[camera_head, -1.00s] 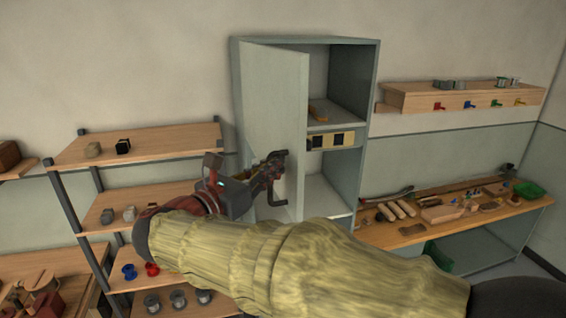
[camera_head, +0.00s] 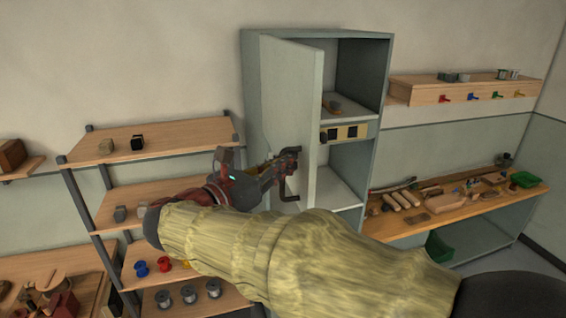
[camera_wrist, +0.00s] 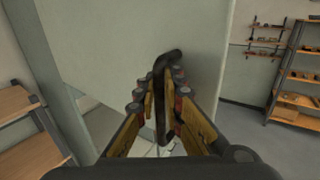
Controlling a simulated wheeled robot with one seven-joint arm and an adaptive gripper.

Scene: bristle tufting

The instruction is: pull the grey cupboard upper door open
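The grey cupboard (camera_head: 368,170) stands against the wall, and its upper door (camera_head: 285,100) is partly open, swung out from the left side. A dark bar handle (camera_head: 290,187) is near the door's free edge. My gripper (camera_head: 287,165) is at this handle, in front of the door. In the wrist view, the handle (camera_wrist: 161,105) stands upright between the two fingers of my gripper (camera_wrist: 163,90), which close around it, and the pale door (camera_wrist: 130,45) fills the background. The exact finger contact is hard to see.
A wooden shelf rack (camera_head: 150,140) with spools and small blocks stands close on the left. A workbench (camera_head: 450,208) with tools and a green bin is on the right, below a wall shelf with coloured pegs (camera_head: 465,90). The cupboard's inner shelves show right of the door.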

